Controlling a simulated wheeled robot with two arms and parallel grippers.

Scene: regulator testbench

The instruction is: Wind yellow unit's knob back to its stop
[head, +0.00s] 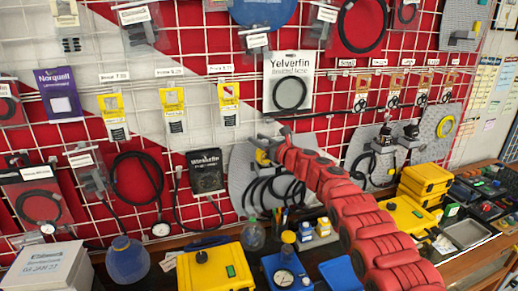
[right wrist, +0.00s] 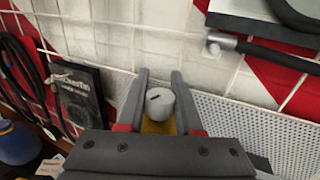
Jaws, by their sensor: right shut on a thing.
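The yellow unit (head: 262,158) is mounted on a pale perforated panel on the wall, mostly hidden by my right gripper in the head view. A little of its yellow body (right wrist: 158,127) shows between the fingers in the right wrist view. Its knob (right wrist: 161,105) is a light grey cylinder with a short dark mark on its top face. My right gripper (right wrist: 159,84) has one finger on each side of the knob and is shut on it. The right arm reaches in from the lower right of the head view. My left gripper is not in view.
A boxed black packet (head: 206,172) hangs left of the panel, also in the right wrist view (right wrist: 80,98). Black hoses hang below the unit. Yellow cases (head: 214,270), a blue gauge box (head: 288,272) and bottles stand on the bench below. More wall units (head: 412,131) are at right.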

